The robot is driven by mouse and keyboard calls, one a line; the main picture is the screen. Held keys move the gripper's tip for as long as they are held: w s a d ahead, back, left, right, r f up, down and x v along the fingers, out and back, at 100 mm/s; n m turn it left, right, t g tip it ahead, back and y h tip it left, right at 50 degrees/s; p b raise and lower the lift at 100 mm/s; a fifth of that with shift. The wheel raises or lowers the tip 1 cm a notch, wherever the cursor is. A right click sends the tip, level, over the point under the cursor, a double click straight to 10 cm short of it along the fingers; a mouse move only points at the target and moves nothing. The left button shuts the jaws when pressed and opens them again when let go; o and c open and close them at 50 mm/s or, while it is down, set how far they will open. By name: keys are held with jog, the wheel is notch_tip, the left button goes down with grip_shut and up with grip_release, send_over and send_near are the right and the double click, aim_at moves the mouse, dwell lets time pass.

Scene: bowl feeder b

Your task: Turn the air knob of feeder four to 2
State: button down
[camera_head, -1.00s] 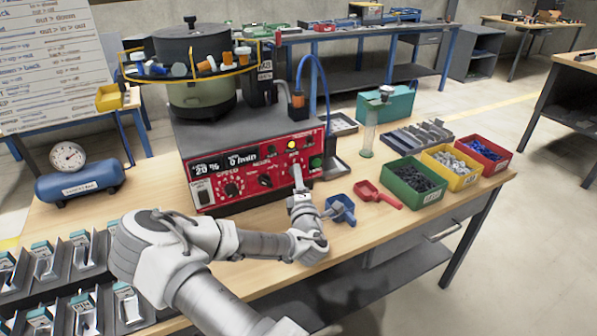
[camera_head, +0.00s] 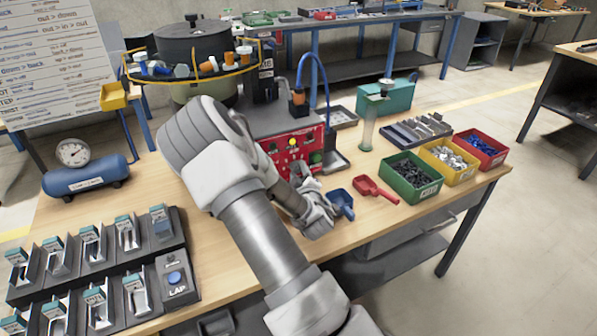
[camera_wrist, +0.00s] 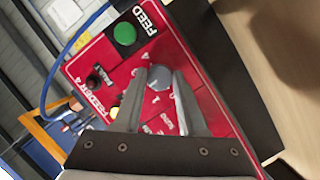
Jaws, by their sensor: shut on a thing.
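The red control panel (camera_head: 291,147) is on the front of the bowl feeder, and my arm hides its left part in the head view. In the wrist view the panel (camera_wrist: 88,68) is marked "FEEDER 4" and appears tilted. My gripper (camera_wrist: 160,84) is shut on a grey round knob (camera_wrist: 159,75), with one finger on each side of it. White scale marks and digits lie around the knob, partly covered by the fingers. I cannot read which mark it points to. In the head view my gripper (camera_head: 302,172) is at the panel's lower right.
A green FEED button (camera_wrist: 124,34) and a black knob (camera_wrist: 94,81) are close by. A blue scoop (camera_head: 341,203) and a red scoop (camera_head: 374,190) lie in front of the feeder. Green (camera_head: 413,178), yellow and red bins stand to the right. A blue air tank (camera_head: 87,178) stands left.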

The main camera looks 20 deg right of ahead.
jog(key=shift+m, duration=0.4)
jog(key=shift+c, duration=2.4)
grip_release()
jog(key=shift+s, duration=0.1)
jog(key=p+v, duration=1.2)
jog(key=v, duration=0.5)
jog(key=shift+r, duration=0.15)
jog(key=shift+s, duration=0.1)
